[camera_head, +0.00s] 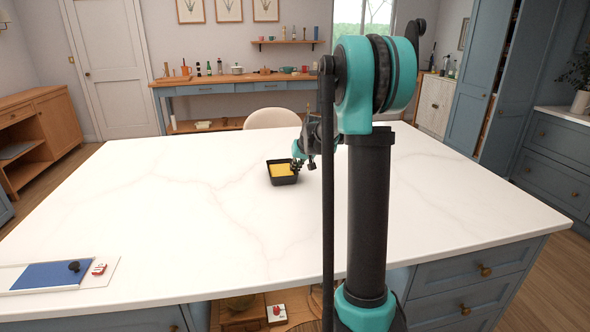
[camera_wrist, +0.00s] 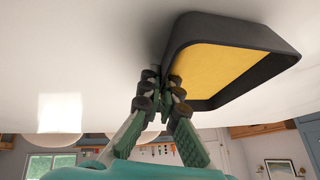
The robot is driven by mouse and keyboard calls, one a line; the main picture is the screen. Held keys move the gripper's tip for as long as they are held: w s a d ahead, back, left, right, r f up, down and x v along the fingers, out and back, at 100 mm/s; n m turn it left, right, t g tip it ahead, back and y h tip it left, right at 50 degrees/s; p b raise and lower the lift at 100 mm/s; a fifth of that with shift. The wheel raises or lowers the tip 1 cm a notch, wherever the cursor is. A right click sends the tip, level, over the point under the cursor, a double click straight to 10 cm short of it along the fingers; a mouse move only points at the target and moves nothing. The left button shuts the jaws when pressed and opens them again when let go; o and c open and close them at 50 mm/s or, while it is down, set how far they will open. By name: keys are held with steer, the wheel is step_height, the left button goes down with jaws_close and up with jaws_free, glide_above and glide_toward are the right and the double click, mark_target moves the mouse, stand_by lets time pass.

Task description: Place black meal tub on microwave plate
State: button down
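The black meal tub (camera_head: 283,181) is a square dark tray with yellow contents. It appears upright on the white worktop, near its far side. It is large at the upper right of the wrist view (camera_wrist: 273,41), with its yellow contents showing. My gripper (camera_head: 303,164) is at the tub's right edge. In the wrist view my fingers (camera_wrist: 163,80) are close together at the tub's near corner, with a narrow gap between them. Whether they pinch the rim or only stand beside it is not clear. I see no microwave or microwave plate.
The white worktop (camera_head: 150,215) is broad and mostly clear. A white board with a blue mat (camera_head: 47,275) and small items lies at its front left. A pale chair (camera_head: 272,118) stands behind the far edge. Low wooden shelving under the front edge holds a few objects.

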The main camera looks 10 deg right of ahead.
steer(key=c, duration=1.7)
jaws_free()
steer(key=shift+f, duration=0.1)
